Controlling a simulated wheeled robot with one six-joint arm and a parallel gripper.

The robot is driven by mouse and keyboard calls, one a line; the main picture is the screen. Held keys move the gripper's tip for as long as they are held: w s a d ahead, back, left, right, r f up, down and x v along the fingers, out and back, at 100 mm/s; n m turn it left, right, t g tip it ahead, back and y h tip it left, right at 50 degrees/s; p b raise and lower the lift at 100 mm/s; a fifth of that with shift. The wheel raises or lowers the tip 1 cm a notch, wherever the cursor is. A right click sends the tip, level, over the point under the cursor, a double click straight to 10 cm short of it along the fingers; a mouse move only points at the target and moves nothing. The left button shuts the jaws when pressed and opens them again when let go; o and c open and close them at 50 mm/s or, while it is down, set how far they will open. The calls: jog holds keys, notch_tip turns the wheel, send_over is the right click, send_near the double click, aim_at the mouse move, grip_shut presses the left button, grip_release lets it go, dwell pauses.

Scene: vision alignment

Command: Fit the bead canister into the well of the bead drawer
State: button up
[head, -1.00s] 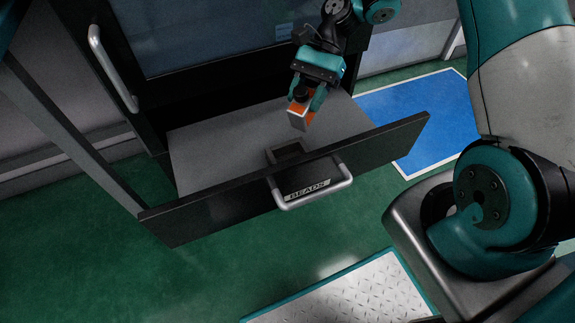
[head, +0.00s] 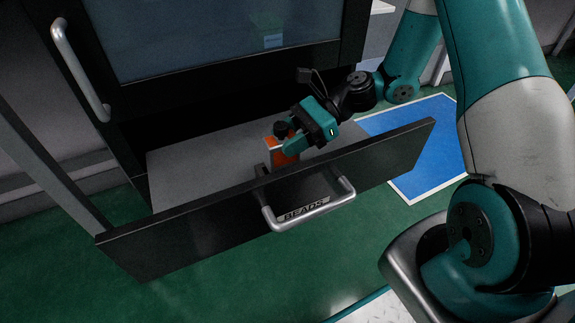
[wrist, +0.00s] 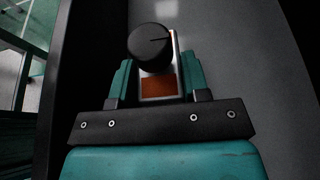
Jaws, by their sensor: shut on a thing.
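The bead canister (head: 284,157) is orange with a pale edge. In the wrist view the canister (wrist: 158,88) shows a round black knob towards me. My gripper (head: 291,142) is shut on it, one teal finger on each side in the wrist view (wrist: 158,80). The bead drawer (head: 190,222) is pulled out, with a black front, a silver handle and a BEADS label. A dark edge of the well (head: 261,171) shows just left of the canister's lower end, behind the front. The front hides the rest, so I cannot tell whether the canister is inside the well.
The grey drawer floor (head: 195,160) is bare left of the canister. The tall drawer front and its handle (head: 310,208) stand on the near side. The dark cabinet (head: 215,45) rises behind. A blue floor panel (head: 430,140) lies to the right.

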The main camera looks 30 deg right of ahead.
notch_tip(320, 180, down, 5)
jog(key=shift+f+b, duration=0.1)
jog(key=shift+b, duration=1.05)
jog(key=o, duration=1.1)
